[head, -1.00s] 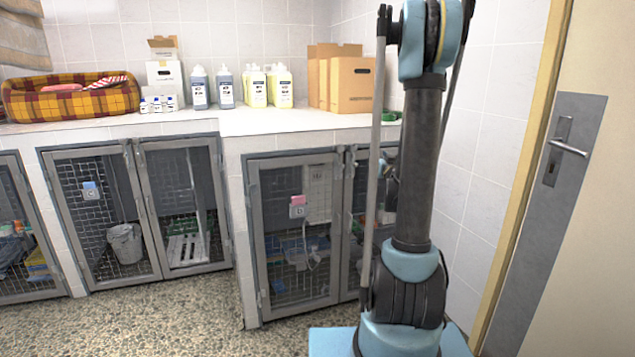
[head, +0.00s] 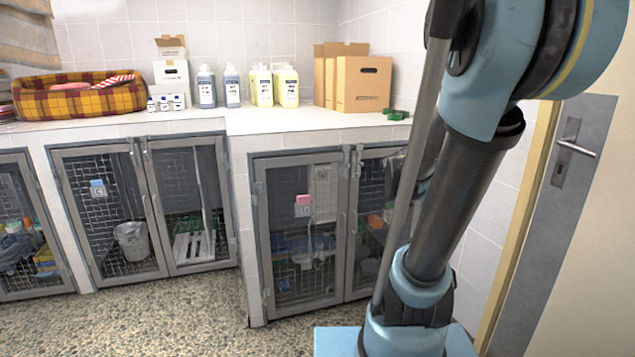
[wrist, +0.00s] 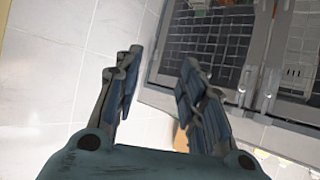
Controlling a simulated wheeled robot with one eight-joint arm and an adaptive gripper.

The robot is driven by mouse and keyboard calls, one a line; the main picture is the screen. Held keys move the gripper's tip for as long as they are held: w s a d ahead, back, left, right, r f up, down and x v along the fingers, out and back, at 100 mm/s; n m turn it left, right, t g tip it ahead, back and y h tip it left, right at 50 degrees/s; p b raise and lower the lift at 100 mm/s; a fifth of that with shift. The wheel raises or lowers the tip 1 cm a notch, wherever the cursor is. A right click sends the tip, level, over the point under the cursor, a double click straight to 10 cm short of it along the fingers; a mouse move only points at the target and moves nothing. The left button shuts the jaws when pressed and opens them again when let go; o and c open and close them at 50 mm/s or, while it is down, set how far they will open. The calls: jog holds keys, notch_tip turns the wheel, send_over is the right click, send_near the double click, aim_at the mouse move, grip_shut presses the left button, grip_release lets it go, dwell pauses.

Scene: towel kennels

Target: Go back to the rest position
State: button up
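My gripper (wrist: 158,85) shows in the wrist view with its two dark fingers apart and nothing between them. Behind the fingers are white wall tiles on the left and mesh kennel doors (wrist: 210,45) on the upper right. The gripper touches nothing that I can see. In the head view my arm rises on the right and leans to the upper right, out of the frame. The gripper is not in the head view.
Mesh kennels (head: 300,240) stand under a white counter (head: 290,121). On the counter are a plaid pet bed (head: 60,105), several bottles (head: 262,86), cardboard boxes (head: 362,88) and a green item (head: 396,115). A door (head: 590,230) is at the right. The pebbled floor (head: 170,315) in front is clear.

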jog(key=s+a+f+n+g+y, duration=0.1)
jog(key=s+a+f+g+y, duration=0.1)
jog(key=s, duration=0.6)
jog(key=s+a+f+n+g+y, duration=0.2)
jog(key=s+a+f, duration=0.4)
jog(key=s, duration=0.3)
jog(key=s+a+f+n+g+y, duration=0.1)
jog(key=s+a+f+g, duration=0.3)
jog(key=s, duration=0.5)
jog(key=shift+a+n+g+y, duration=0.2)
jog(key=shift+n+g+y, duration=0.15)
jog(key=shift+n, duration=0.35)
